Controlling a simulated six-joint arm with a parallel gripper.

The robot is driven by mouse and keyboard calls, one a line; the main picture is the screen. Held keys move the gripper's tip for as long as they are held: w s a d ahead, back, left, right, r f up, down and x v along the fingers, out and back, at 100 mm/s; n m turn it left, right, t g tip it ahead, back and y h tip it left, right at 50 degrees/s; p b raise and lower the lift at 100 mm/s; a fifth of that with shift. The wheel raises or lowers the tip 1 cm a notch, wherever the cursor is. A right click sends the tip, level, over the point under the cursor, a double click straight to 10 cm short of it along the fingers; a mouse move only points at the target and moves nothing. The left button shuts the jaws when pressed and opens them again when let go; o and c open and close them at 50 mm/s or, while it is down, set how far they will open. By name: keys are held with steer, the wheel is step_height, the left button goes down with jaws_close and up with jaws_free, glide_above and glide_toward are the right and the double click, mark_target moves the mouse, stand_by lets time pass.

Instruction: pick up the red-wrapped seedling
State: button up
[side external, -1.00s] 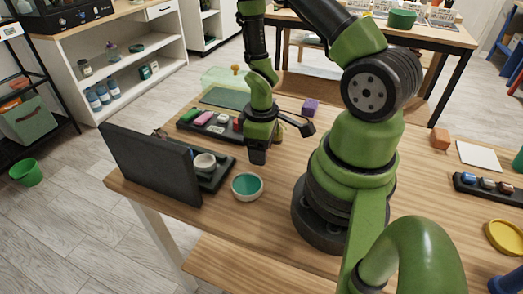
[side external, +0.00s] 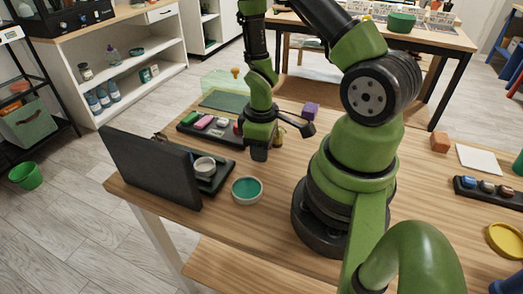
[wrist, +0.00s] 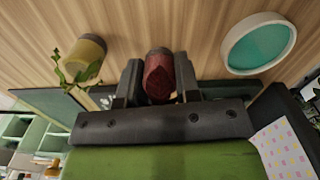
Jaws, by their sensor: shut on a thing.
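The red-wrapped seedling (wrist: 158,75) sits between the two fingers of my gripper (side external: 259,153) in the wrist view, with a finger against each side. My gripper is shut on it. Its dark end faces away from the palm; its leaves are not clearly seen. In the side external view my gripper points down over the wooden table, and its fingers hide the seedling. I cannot tell whether the seedling touches the table.
A yellow-wrapped seedling (wrist: 88,55) with green leaves lies left of the gripper in the wrist view. A white bowl with a teal inside (side external: 247,189) stands close by. A dark upright panel (side external: 150,165) and a tray of small items (side external: 190,130) are to the left.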

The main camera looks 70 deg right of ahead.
mark_target(243, 188)
step_height(243, 188, up, 8)
steer(key=shift+f, duration=0.1)
steer(key=shift+r, duration=0.3)
steer(key=shift+w+a+r+n, duration=0.1)
steer(key=shift+a+n, duration=0.2)
steer(key=shift+a, duration=0.1)
steer(key=a+n, duration=0.2)
steer(key=a, duration=0.1)
steer(key=a+f+n, duration=0.1)
steer(key=a+n, duration=0.1)
steer(key=n, duration=0.1)
steer(key=a+f+n, duration=0.1)
steer(key=a+n, duration=0.2)
steer(key=shift+a+f, duration=0.25)
steer(key=shift+a, duration=0.1)
steer(key=shift+a+f, duration=0.15)
steer(key=shift+f, duration=2.35)
steer(key=shift+f, duration=0.5)
steer(key=shift+r, duration=0.1)
steer(key=shift+r, duration=2.95)
